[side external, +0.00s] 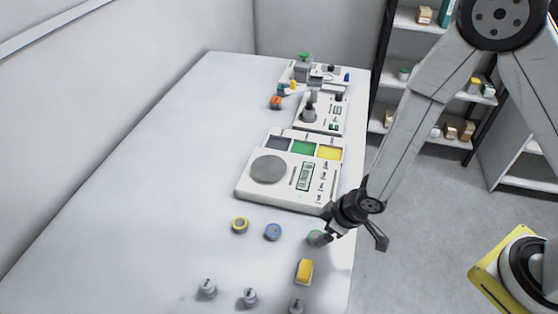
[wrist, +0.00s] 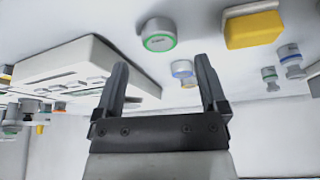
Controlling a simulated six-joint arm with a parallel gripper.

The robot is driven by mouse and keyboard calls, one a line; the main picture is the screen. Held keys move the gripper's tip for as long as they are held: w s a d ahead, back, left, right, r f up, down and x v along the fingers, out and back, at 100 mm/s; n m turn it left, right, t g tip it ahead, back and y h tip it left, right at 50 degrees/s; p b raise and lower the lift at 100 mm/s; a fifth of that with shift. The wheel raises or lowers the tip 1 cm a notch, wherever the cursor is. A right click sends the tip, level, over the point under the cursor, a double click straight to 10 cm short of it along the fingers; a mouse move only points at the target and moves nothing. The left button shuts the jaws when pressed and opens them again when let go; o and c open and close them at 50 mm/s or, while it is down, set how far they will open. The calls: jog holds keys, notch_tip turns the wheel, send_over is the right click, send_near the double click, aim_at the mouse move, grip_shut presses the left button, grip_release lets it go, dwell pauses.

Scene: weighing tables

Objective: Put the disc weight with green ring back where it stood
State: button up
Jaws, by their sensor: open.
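The disc weight with green ring (wrist: 159,36) stands on the white table, seen in the wrist view beyond and above my fingertips. My gripper (side external: 350,240) is open, with one finger beside that disc and the other out past the table edge. In the wrist view my gripper (wrist: 162,64) has nothing between its fingers. Its exact distance from the disc is hard to tell.
A blue-ringed disc (side external: 273,231) and a yellow-ringed disc (side external: 240,225) stand to the left. A yellow block (side external: 304,271) and several small grey weights (side external: 249,297) are nearer the front. A scale (side external: 268,196) with a round pan and coloured pads lies behind. The table's left side is clear.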

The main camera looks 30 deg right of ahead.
jog(key=v, duration=0.7)
jog(key=shift+s+r, duration=0.25)
jog(key=shift+r, duration=0.1)
jog(key=shift+d, duration=0.1)
dwell(0.3)
jog(key=shift+d, duration=0.1)
jog(key=s+d+r+m+h, duration=0.1)
jog(key=d+r+m, duration=0.2)
jog(key=d, duration=0.4)
jog(key=d+r+m+g+h, duration=0.1)
jog(key=d+r+m, duration=0.2)
jog(key=d+r, duration=0.3)
jog(key=shift+s+d+m, duration=0.4)
jog(key=shift+d, duration=0.55)
